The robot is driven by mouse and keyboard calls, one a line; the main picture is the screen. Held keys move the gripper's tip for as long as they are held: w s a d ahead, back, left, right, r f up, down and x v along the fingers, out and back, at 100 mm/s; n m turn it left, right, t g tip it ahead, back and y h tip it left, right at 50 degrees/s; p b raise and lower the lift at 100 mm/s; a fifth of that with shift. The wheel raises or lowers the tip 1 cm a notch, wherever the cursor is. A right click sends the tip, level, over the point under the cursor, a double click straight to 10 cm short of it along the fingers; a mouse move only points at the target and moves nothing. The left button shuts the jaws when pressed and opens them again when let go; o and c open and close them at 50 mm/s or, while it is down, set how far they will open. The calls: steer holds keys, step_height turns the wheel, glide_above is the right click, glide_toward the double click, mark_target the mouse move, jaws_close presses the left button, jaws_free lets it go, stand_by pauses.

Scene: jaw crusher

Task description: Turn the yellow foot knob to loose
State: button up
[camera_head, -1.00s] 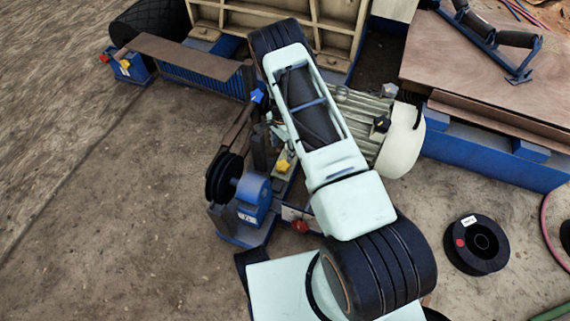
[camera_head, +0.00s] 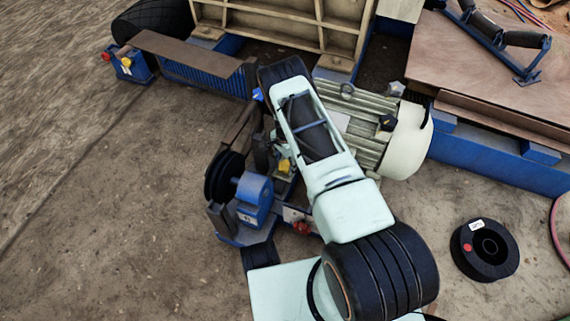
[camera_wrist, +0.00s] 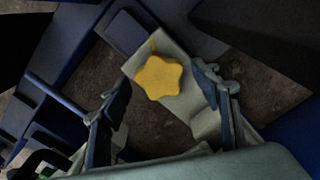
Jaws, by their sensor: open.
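The yellow foot knob (camera_wrist: 159,77) is star-shaped and sits on a pale grey motor foot (camera_wrist: 180,70) in the wrist view. My gripper (camera_wrist: 163,95) is open, with one finger on each side of the knob and a visible gap to both. I cannot tell how far above the knob the fingertips are. In the head view a yellow knob (camera_head: 285,166) shows beside my arm, left of the electric motor (camera_head: 375,125). My gripper is hidden behind my arm there. I cannot read the knob's setting.
A blue bearing housing with a dark pulley (camera_head: 224,178) stands left of my arm. A red knob (camera_head: 302,227) is near the frame's front. A blue frame with a brown board (camera_head: 490,115) is at right. A black reel (camera_head: 485,248) lies on the ground. Open ground lies at left.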

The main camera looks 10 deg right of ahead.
steer(key=shift+c, duration=0.4)
steer(key=c, duration=1.1)
steer(key=shift+n, duration=0.3)
steer(key=n, duration=0.9)
steer(key=shift+n, duration=0.4)
steer(key=n, duration=0.4)
steer(key=shift+n, duration=2.5)
